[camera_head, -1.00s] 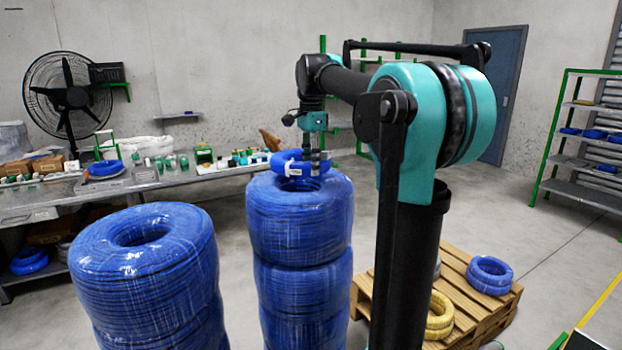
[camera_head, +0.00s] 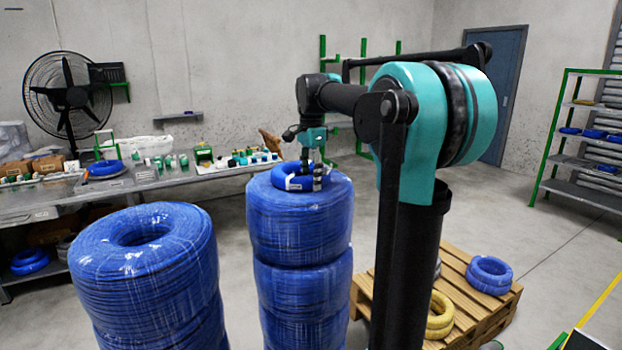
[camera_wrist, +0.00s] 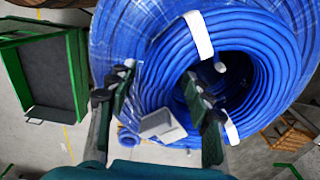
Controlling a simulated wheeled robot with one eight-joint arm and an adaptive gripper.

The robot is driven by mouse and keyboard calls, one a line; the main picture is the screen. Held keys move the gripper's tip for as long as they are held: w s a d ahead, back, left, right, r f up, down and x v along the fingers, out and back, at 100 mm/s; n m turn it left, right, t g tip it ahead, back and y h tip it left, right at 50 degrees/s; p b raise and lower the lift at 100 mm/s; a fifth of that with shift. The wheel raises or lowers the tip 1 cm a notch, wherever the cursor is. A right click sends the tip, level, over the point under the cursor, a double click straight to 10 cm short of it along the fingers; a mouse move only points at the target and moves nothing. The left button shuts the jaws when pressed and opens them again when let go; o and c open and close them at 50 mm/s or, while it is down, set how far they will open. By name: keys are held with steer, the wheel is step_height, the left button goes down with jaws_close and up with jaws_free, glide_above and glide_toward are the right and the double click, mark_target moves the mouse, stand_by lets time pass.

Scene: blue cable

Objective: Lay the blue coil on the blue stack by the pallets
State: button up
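The blue coil (camera_head: 287,182), a small ring with white bands, lies on top of the blue stack (camera_head: 300,225) of large wrapped coils beside the pallet (camera_head: 505,303). My gripper (camera_head: 312,180) is over the coil's right side, its fingers spread. In the wrist view, my gripper (camera_wrist: 160,92) straddles one side of the coil (camera_wrist: 262,50), one finger outside the ring and one in its hole. Gaps show between fingers and coil. A white tag (camera_wrist: 160,124) hangs at the coil. The large coil's top (camera_wrist: 112,40) shows beneath, partly hidden.
Another blue stack (camera_head: 145,265) stands at the front left. A cluttered workbench (camera_head: 215,177) runs behind the stacks. The pallet carries a yellow coil (camera_head: 440,318) and a blue coil (camera_head: 490,273). A shelf rack (camera_head: 570,160) stands at the right; the floor before it is clear.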

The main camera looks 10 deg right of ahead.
steer(key=shift+r, duration=0.15)
step_height(320, 180, up, 12)
stand_by(0.6)
steer(key=shift+s, duration=0.1)
